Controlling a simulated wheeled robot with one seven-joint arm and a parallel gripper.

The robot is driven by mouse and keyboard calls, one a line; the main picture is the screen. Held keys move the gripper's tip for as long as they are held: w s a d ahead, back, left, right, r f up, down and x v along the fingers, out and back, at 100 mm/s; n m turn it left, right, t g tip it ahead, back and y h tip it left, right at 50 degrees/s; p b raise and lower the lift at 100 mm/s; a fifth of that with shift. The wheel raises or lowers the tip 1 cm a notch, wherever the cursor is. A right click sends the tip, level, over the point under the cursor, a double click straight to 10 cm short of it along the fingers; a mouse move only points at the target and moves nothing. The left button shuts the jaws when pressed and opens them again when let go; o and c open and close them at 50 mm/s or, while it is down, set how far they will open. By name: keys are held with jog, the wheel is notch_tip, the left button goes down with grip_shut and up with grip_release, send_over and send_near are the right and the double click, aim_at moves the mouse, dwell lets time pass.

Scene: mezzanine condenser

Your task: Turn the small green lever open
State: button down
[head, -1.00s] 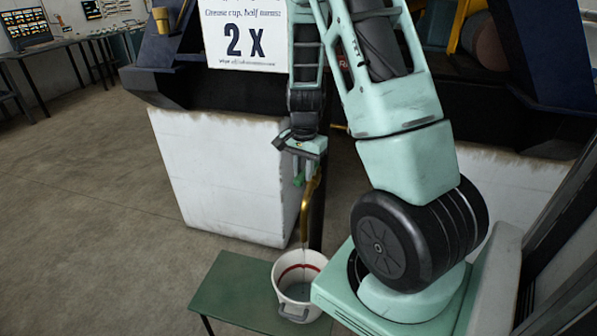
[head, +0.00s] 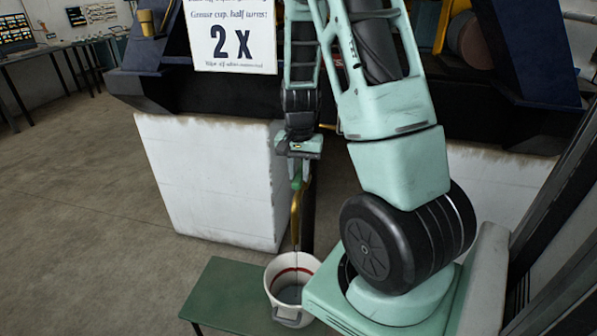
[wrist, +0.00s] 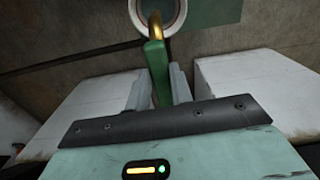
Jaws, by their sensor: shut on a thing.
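The small green lever (wrist: 158,75) is between the two grey fingers of my gripper (wrist: 160,88) in the wrist view, and the gripper is shut on it. In the head view the lever (head: 297,183) shows just below my gripper (head: 299,165), on top of a curved brass spout (head: 295,215). The spout also shows beyond the lever in the wrist view (wrist: 155,26). A thin stream seems to hang from the spout's lower end. A white bucket (head: 273,273) with a red line inside stands below it, with greyish liquid in its bottom.
The bucket stands on a low green bench (head: 225,290). A white block (head: 205,180) stands behind the spout, to its left. A sign reading "2 X" (head: 233,42) hangs above. The floor at left is open.

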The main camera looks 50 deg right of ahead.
aim_at(300, 175)
jog(key=c, duration=1.2)
grip_release()
jog(key=shift+s, duration=0.1)
jog(key=shift+c, duration=0.2)
notch_tip(300, 175, up, 12)
jog(key=b, duration=0.1)
jog(key=a+n, duration=1)
jog(key=a, duration=1.6)
jog(key=s+a+f+n, duration=0.2)
jog(key=s+a+n, duration=0.8)
jog(key=s+a, duration=0.4)
jog(key=shift+a+n+y, duration=0.3)
jog(key=shift+n, duration=0.1)
